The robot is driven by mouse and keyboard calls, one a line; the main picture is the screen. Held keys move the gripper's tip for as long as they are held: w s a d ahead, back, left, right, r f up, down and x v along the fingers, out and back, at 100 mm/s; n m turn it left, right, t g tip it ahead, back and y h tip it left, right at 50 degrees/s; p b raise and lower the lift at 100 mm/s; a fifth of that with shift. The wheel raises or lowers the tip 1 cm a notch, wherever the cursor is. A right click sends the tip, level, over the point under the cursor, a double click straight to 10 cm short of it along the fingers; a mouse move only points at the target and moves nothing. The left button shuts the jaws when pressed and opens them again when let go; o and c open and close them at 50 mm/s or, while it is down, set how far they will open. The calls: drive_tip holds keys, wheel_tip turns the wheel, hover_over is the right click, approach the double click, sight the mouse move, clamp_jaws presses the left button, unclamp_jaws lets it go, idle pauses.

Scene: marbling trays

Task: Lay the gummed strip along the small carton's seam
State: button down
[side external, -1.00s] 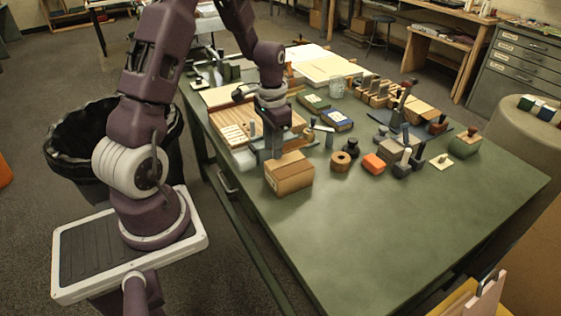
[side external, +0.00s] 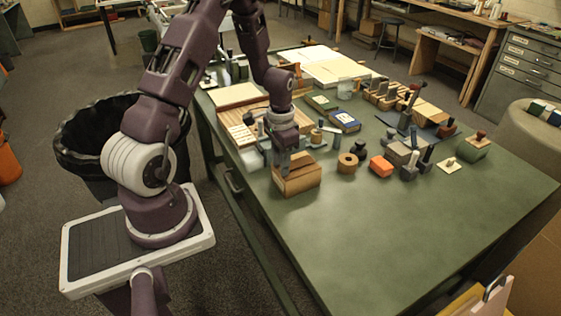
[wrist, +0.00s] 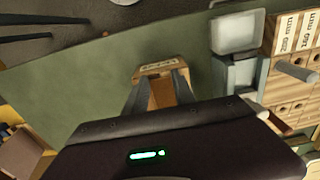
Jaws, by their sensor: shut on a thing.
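The small carton (side external: 300,185) is a brown box near the left edge of the green table. In the wrist view its printed end (wrist: 160,68) shows just beyond my fingertips. My gripper (side external: 287,166) points down at the carton's top, at or very near it; I cannot tell whether it touches. In the wrist view my gripper (wrist: 160,90) has a finger on each side of a brown surface. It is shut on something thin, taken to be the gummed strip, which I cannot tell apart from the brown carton. The seam is mostly hidden by my fingers.
A wooden rack (side external: 238,128) stands behind the carton. The green table's (side external: 400,240) front and right are clear. A black bin (side external: 85,140) stands left.

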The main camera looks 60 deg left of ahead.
drive_tip(key=c, duration=1)
unclamp_jaws()
drive_tip(key=shift+f, duration=0.3)
drive_tip(key=shift+c, duration=0.2)
wheel_tip(320, 180, up, 13)
drive_tip(key=s+d+r+t, duration=0.2)
drive_tip(key=s+d+r, duration=0.1)
drive_tip(key=d+r, duration=0.65)
drive_tip(key=s+d+r+t, duration=0.1)
drive_tip(key=s+d+r, duration=0.1)
drive_tip(key=s+d, duration=0.3)
drive_tip(key=s+d+r+t, duration=0.2)
drive_tip(key=s+d+r, duration=0.1)
drive_tip(key=s, duration=0.6)
drive_tip(key=shift+s+d+r+t, duration=0.15)
drive_tip(key=shift+d+r+t, duration=0.15)
drive_tip(key=shift+d, duration=0.55)
